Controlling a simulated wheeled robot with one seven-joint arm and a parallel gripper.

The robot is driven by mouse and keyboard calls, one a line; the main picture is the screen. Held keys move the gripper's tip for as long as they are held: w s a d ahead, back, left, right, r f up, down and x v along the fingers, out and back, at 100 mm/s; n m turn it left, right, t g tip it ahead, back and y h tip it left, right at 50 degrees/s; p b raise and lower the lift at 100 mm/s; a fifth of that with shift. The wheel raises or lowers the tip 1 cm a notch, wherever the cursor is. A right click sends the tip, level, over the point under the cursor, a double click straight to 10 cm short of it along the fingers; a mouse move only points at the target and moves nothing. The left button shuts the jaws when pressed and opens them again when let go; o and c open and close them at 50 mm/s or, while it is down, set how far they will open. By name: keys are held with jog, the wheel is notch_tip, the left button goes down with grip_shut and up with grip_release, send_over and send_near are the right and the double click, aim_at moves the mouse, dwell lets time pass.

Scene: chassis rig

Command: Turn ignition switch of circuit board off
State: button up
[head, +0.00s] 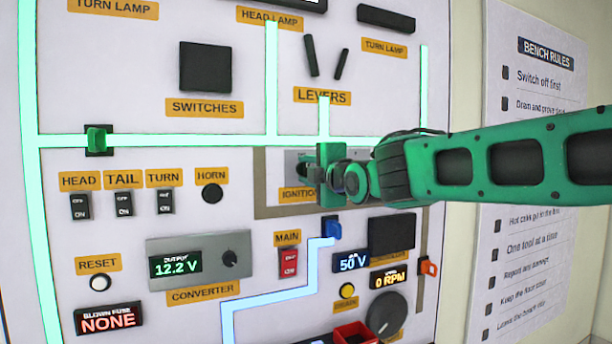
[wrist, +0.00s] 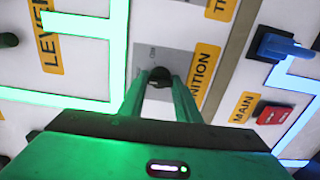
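The ignition switch is a small dark knob (wrist: 159,77) on a grey plate beside the orange IGNITION label (wrist: 203,73). In the wrist view, the two green fingers of my gripper (wrist: 160,84) reach to either side of the knob. They stand a short way apart, and I cannot tell whether they press on it. The circuit board (head: 215,215) is an upright white panel.
A blue switch (head: 331,229) sits just below my gripper, and the red MAIN switch (head: 288,262) is lower left. The LEVERS (head: 312,56) are above. Green and pale blue lines glow on the panel. The converter (head: 199,260) reads 12.2 V. A BENCH RULES sheet (head: 545,95) hangs right.

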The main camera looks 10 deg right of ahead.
jog(key=o, duration=0.4)
jog(key=shift+a+f, duration=0.15)
jog(key=shift+f, duration=0.15)
jog(key=shift+c, duration=0.2)
jog(key=shift+r, duration=0.1)
jog(key=shift+s, duration=0.1)
jog(key=v, duration=1)
jog(key=shift+s+d, duration=0.2)
jog(key=shift+s, duration=0.05)
